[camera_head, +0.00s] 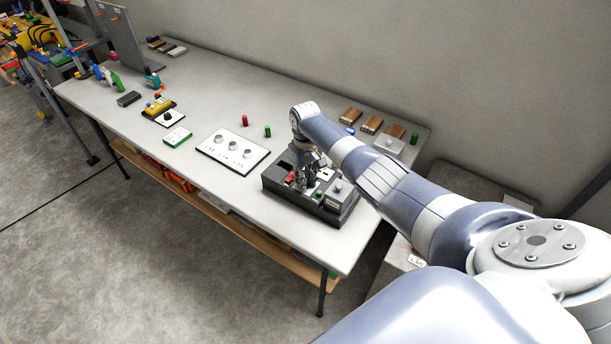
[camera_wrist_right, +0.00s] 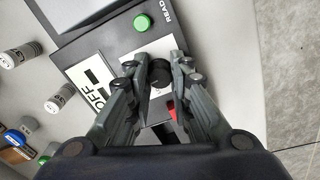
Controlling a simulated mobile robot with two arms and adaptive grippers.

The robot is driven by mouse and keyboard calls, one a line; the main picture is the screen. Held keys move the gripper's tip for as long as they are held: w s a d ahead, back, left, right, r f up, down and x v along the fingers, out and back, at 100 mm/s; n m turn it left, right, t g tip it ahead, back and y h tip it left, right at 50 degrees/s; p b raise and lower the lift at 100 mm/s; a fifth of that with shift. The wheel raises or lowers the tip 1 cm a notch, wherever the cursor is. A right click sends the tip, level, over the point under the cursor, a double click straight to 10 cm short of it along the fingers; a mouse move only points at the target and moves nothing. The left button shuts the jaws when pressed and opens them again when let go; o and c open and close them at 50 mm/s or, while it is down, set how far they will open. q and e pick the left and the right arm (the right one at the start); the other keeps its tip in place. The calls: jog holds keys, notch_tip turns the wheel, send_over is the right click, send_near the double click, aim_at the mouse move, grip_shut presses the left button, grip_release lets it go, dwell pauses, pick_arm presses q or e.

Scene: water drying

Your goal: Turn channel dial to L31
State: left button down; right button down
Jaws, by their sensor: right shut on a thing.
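A dark instrument box (camera_head: 284,192) stands near the right end of the table in the head view. In the right wrist view its panel (camera_wrist_right: 90,42) has a black round dial (camera_wrist_right: 159,74), a white label reading OFF (camera_wrist_right: 91,77) and a green button (camera_wrist_right: 142,22) beside the word READ. My right gripper (camera_wrist_right: 155,72) is over the panel, its two fingers shut on the dial from both sides. It also shows at the box in the head view (camera_head: 307,183), where the arm hides part of the box. The dial's scale markings are not legible. My left gripper is not in view.
A white board with several round knobs (camera_head: 245,164) lies left of the box. Small red (camera_head: 245,120) and green (camera_head: 267,131) cylinders stand behind it. Brown blocks (camera_head: 371,124) lie near the wall. The table's front edge is close to the box.

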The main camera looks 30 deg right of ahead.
jog(key=shift+m, duration=0.5)
jog(key=c, duration=1.4)
grip_release()
jog(key=shift+r, duration=0.15)
notch_tip(320, 180, up, 12)
jog(key=shift+f, duration=0.1)
